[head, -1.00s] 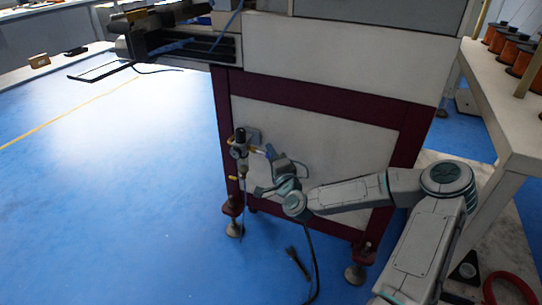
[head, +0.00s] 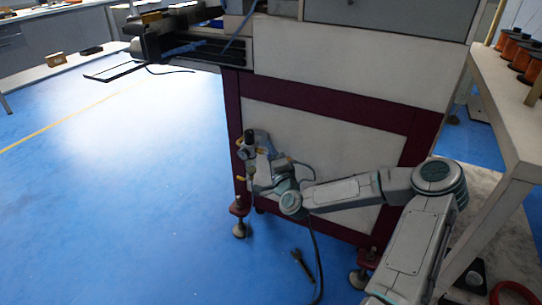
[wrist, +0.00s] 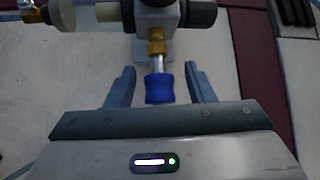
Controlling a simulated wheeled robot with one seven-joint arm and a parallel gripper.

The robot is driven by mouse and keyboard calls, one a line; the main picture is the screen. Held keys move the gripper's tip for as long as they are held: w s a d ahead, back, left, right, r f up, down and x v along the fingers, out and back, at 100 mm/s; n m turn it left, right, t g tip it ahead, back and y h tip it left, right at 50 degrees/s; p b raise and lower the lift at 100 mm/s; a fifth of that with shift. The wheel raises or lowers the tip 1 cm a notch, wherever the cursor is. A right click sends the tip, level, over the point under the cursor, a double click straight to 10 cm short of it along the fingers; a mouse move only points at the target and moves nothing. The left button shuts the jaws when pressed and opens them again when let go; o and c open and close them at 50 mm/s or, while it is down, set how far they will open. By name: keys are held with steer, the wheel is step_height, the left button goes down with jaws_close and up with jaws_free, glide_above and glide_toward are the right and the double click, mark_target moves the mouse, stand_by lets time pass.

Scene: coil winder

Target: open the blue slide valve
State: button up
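The blue slide valve (wrist: 160,88) is a ribbed blue sleeve on a short silver pipe below a brass fitting (wrist: 156,42) in the wrist view. My gripper (wrist: 160,72) is open, with one finger on each side of the blue sleeve and a visible gap on both sides. In the head view my gripper (head: 262,178) is close against the small air-fitting assembly (head: 249,142) at the left post of the machine frame. The blue sleeve cannot be made out there, as my gripper covers that area.
The machine's white panel (head: 330,140) and dark red frame (head: 310,102) stand right behind the fittings. A dark cable (head: 315,250) hangs to the floor near a dark object (head: 301,264). A bench with copper spools (head: 512,50) is at right. Blue floor at left is clear.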

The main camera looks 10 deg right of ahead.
steer(key=shift+d, duration=0.15)
steer(key=shift+s, duration=0.3)
steer(key=s+d+f+p, duration=0.1)
steer(key=s+p, duration=0.2)
steer(key=s, duration=1)
steer(key=shift+f, duration=0.25)
